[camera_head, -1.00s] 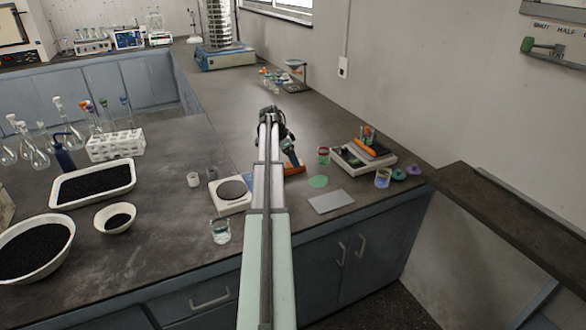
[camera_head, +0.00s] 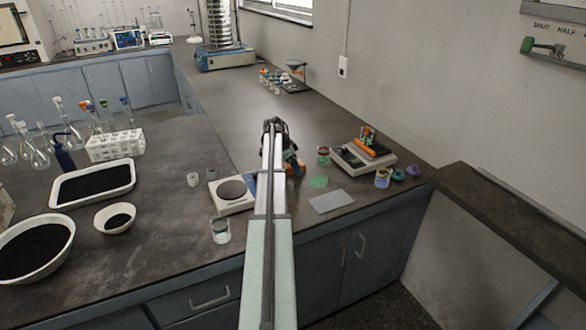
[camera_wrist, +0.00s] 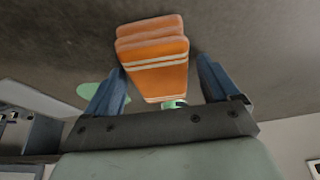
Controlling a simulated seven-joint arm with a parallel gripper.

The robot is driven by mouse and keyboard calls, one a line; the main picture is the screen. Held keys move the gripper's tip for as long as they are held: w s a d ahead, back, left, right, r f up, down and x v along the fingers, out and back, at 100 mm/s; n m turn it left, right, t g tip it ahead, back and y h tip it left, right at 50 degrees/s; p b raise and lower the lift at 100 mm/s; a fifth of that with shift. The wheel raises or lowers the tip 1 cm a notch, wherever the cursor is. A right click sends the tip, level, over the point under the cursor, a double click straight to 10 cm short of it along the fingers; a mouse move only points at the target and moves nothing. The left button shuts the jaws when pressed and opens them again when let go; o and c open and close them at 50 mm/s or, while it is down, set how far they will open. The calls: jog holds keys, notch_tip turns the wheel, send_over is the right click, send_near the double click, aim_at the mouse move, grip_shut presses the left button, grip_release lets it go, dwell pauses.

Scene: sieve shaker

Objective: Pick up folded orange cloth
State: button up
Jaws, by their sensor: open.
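The folded orange cloth (camera_wrist: 158,60) with pale stripes shows in the wrist view on the dark bench top. My gripper (camera_wrist: 162,72) is open, with one blue finger on each side of the cloth's near part. I cannot tell whether the fingers touch it.
Right of the cloth lie a green disc (camera_head: 317,181), a small red-and-green jar (camera_head: 323,155) and a grey plate (camera_head: 331,201). A balance (camera_head: 232,194) and a glass beaker (camera_head: 221,231) stand left of my arm. The bench behind is largely clear.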

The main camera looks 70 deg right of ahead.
jog(key=shift+c, duration=0.4)
jog(key=c, duration=1)
jog(key=shift+o, duration=0.2)
